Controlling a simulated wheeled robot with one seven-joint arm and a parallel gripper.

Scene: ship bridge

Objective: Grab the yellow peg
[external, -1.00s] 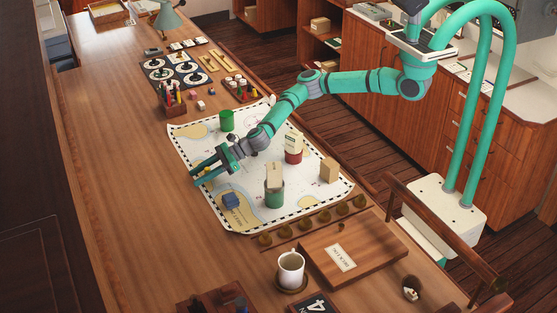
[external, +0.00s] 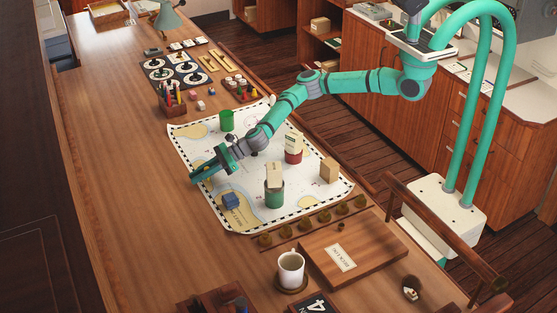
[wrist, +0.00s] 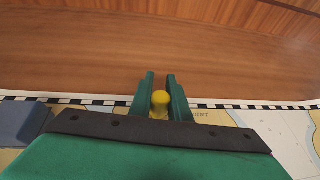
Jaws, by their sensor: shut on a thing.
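The yellow peg (wrist: 160,99) shows in the wrist view between the two green fingers of my gripper (wrist: 160,88). Its rounded top faces the camera and its lower part is partly hidden. The fingers are closed against its sides. In the external view my gripper (external: 194,176) is low over the left edge of the chart (external: 243,167). The peg cannot be made out there, as the fingers cover it.
A blue block (external: 231,201) lies on the chart near my gripper. A green cup (external: 226,120), a green canister (external: 274,194) with a tan block in it, a red canister (external: 293,156) and a tan box (external: 329,170) stand on the chart. Bare wood lies left.

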